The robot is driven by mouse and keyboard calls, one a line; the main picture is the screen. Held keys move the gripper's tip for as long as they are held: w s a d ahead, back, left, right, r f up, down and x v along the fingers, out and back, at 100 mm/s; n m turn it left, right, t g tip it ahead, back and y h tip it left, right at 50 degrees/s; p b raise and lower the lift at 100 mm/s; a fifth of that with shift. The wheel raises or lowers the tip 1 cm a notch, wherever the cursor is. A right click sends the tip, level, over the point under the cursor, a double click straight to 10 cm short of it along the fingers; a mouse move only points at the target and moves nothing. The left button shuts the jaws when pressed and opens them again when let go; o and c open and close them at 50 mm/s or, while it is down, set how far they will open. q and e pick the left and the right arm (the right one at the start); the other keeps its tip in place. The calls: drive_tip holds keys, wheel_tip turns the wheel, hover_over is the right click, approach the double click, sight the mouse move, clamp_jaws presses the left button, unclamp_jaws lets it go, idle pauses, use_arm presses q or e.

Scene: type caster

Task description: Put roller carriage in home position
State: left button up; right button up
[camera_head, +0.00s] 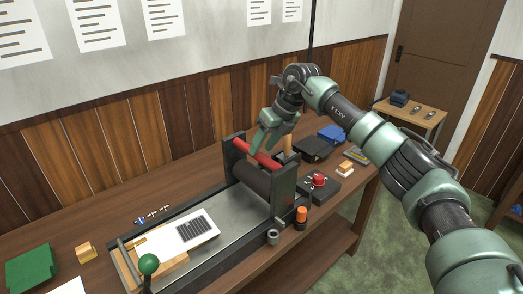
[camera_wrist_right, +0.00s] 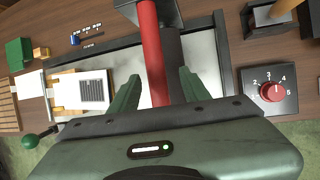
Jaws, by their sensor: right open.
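The roller carriage (camera_head: 262,178) stands upright across the metal bed (camera_head: 230,212), toward its right end. It has dark side plates, a dark roller and a red bar (camera_head: 257,152) across the top. My right gripper (camera_head: 259,140) is open just above the red bar. In the right wrist view the red bar (camera_wrist_right: 152,50) runs between the two open fingers (camera_wrist_right: 157,88); I cannot tell whether they touch it. A white card with a dark lined block (camera_head: 194,229) lies on the bed, left of the carriage. My left gripper is not in view.
A control box with a red numbered knob (camera_head: 319,180) sits right of the bed. A green-ball lever (camera_head: 148,264) stands at the bed's left end. Dark and blue items (camera_head: 331,134) lie behind at right.

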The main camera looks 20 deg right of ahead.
drive_tip(key=b+v, duration=0.1)
drive_tip(key=v, duration=0.5)
drive_tip(key=shift+d, duration=0.2)
drive_tip(key=shift+f, duration=0.1)
